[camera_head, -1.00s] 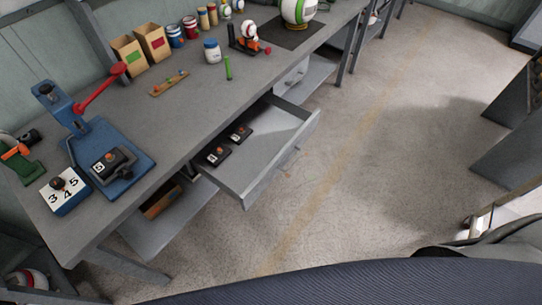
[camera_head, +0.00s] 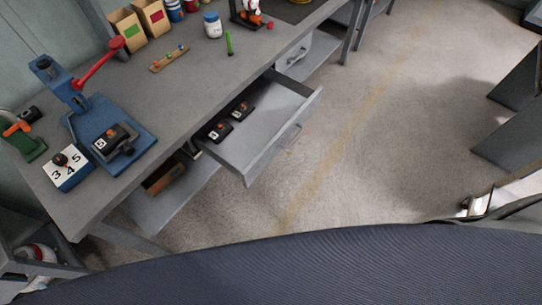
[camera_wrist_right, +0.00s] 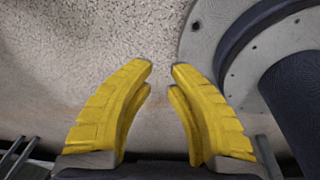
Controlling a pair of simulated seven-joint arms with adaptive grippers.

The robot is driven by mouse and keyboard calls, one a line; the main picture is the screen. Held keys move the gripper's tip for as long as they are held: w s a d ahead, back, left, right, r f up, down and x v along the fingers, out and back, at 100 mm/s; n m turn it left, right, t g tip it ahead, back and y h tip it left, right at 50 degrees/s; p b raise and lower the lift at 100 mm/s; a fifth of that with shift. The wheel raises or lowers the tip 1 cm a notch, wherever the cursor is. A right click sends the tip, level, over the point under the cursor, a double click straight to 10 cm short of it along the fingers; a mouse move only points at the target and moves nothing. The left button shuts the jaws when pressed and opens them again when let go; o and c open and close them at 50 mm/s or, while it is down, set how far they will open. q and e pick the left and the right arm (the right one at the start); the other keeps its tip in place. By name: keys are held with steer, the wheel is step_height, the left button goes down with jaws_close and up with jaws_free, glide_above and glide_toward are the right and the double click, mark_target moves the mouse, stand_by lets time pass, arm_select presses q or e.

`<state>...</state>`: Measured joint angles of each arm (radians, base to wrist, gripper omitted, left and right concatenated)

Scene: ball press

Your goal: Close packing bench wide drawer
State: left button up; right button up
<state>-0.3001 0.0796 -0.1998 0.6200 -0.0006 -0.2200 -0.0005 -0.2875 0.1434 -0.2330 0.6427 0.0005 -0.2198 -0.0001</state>
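The wide drawer (camera_head: 262,128) of the grey packing bench (camera_head: 165,100) is pulled out in the head view, with its front panel and handle (camera_head: 284,143) facing the lower right. Two small dark blocks with white number faces (camera_head: 220,131) lie inside it. My right gripper (camera_wrist_right: 161,66) shows in the right wrist view with its yellow fingers apart and nothing between them. It is over speckled floor, away from the drawer. My left gripper is in neither view.
A blue press with a red lever (camera_head: 100,120) and a white number block (camera_head: 68,168) stand on the bench's near end. The floor (camera_head: 385,130) before the open drawer is clear.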

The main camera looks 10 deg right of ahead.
steer(key=w+d+r, duration=0.1)
steer(key=w, duration=0.2)
steer(key=w+d+r+t, duration=0.1)
steer(key=w+d, duration=0.1)
steer(key=w, duration=0.2)
steer(key=w+d+r+t, duration=0.1)
steer(key=w, duration=0.2)
steer(key=shift+w+d+r+n, duration=0.15)
steer(key=shift+w+r+n, duration=0.15)
steer(key=shift+n, duration=0.1)
jaws_close()
steer(key=w+r+t, duration=0.2)
steer(key=w+r, duration=0.1)
steer(key=w, duration=0.3)
steer(key=m+t+y, duration=0.7)
steer(key=m+y, duration=0.6)
steer(key=m, duration=0.2)
glide_toward(259, 167)
steer(key=x, duration=0.8)
steer(key=shift+w+f, duration=0.1)
steer(key=shift+f, duration=0.1)
